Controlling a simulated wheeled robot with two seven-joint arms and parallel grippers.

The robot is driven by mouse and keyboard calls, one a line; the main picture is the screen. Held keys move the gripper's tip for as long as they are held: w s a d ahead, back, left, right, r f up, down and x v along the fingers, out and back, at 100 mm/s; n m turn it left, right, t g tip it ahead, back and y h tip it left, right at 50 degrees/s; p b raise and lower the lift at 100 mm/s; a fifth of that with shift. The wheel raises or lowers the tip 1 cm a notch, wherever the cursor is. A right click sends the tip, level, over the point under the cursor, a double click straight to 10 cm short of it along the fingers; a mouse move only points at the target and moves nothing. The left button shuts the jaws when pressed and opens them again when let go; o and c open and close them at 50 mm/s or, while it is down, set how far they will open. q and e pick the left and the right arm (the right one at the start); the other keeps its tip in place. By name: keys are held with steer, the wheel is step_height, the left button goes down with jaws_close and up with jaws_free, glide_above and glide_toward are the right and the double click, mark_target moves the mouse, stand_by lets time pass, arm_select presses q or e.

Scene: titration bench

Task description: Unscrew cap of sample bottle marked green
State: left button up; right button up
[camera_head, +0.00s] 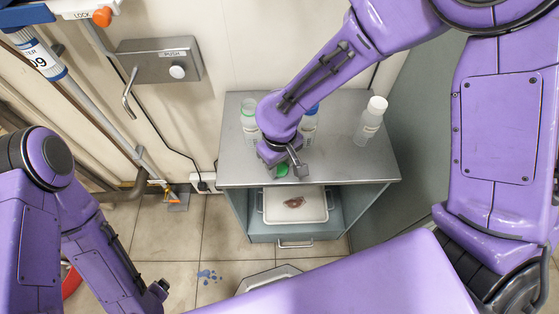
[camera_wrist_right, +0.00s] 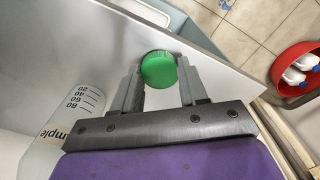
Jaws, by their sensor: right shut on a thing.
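The green cap (camera_head: 282,170) is between the fingers of my right gripper (camera_head: 284,168), above the front part of the metal cabinet top. The right wrist view shows the same cap (camera_wrist_right: 158,69) gripped by my right gripper (camera_wrist_right: 160,88), with no bottle visible under it. A clear bottle (camera_head: 249,122) with a greenish neck and no cap visible stands upright to the left of my right wrist. A bottle with graduations and the letters "ample" (camera_wrist_right: 72,120) shows beside the gripper in the right wrist view. My left arm shows at the left, but its gripper is out of view.
A blue-capped bottle (camera_head: 309,124), partly behind my right wrist, and a white-capped bottle (camera_head: 371,120) stand on the cabinet top (camera_head: 345,165). A white tray (camera_head: 310,200) with a brown item sits on the shelf below. A red bowl (camera_wrist_right: 298,70) holds white items.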

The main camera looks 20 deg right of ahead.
steer(key=o, duration=1.2)
step_height(320, 180, up, 11)
steer(key=shift+s+f+p, duration=0.1)
steer(key=shift+f+p, duration=0.1)
steer(key=shift+p, duration=0.3)
